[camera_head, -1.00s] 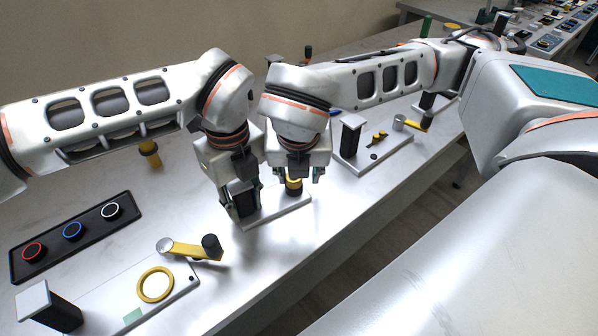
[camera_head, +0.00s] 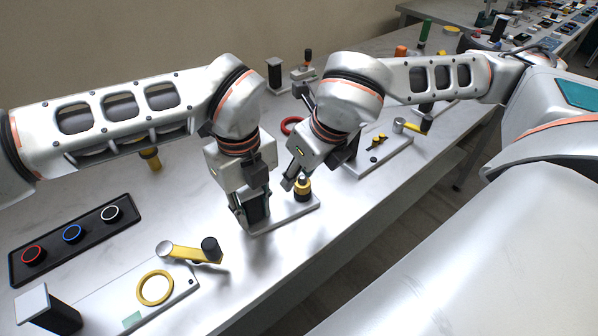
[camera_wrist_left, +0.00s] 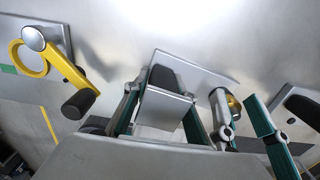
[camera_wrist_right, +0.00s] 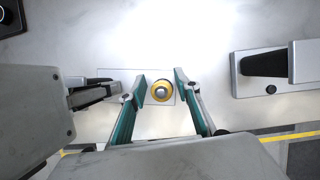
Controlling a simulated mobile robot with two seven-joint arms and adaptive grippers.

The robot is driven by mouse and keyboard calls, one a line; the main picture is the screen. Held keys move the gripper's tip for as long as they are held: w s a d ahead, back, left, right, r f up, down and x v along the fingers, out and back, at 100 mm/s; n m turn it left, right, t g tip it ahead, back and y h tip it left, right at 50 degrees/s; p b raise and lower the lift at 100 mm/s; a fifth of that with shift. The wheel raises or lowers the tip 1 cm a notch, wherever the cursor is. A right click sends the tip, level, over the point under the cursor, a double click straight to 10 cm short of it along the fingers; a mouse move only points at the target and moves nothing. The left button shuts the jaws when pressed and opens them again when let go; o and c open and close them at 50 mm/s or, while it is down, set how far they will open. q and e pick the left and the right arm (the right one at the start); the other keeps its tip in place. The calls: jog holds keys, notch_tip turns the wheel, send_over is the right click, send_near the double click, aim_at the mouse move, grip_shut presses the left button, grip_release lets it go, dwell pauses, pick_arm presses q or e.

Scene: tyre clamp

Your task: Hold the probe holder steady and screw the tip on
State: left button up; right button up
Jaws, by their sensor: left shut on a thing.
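The probe holder is a pale base plate (camera_head: 284,218) with a dark upright block (camera_head: 257,208) at its left end. My left gripper (camera_head: 250,207) is shut on this block, which also shows between its fingers in the left wrist view (camera_wrist_left: 163,78). A yellow and black round piece (camera_head: 303,188), seemingly the tip, stands upright at the plate's right end. My right gripper (camera_head: 295,184) is open beside and above it. In the right wrist view the piece (camera_wrist_right: 161,91) lies between the spread fingers (camera_wrist_right: 159,82), with gaps on both sides. Its lower joint is hidden.
A yellow lever (camera_head: 190,252) and yellow ring (camera_head: 155,288) are on a plate at front left. A black panel with three ringed buttons (camera_head: 73,231) lies at left. A red ring (camera_head: 291,125) lies behind my right gripper. Another fixture plate (camera_head: 380,155) stands to the right.

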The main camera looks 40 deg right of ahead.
jog(key=n+y, duration=0.1)
jog(key=n, duration=0.2)
jog(key=n+g+y, duration=0.1)
jog(key=n, duration=0.1)
jog(key=shift+w+d+n, duration=0.15)
jog(key=shift+d+n, duration=0.05)
jog(key=shift+n, duration=0.2)
jog(key=n+g, duration=0.1)
jog(key=n, duration=0.2)
jog(key=n+y, duration=0.1)
jog(key=n, duration=0.2)
jog(key=shift+w+d+g+y, duration=0.1)
jog(key=shift+w+g+y, duration=0.05)
jog(key=shift+g+y, duration=0.2)
jog(key=n+g, duration=0.2)
jog(key=n, duration=0.4)
jog(key=n+g, duration=0.1)
jog(key=n, duration=0.1)
jog(key=shift+w+n+g, duration=0.15)
jog(key=shift+n+g, duration=0.1)
jog(key=shift+n, duration=0.05)
grip_shut()
jog(key=shift+m+t, duration=0.8)
jog(key=shift+m, duration=1.3)
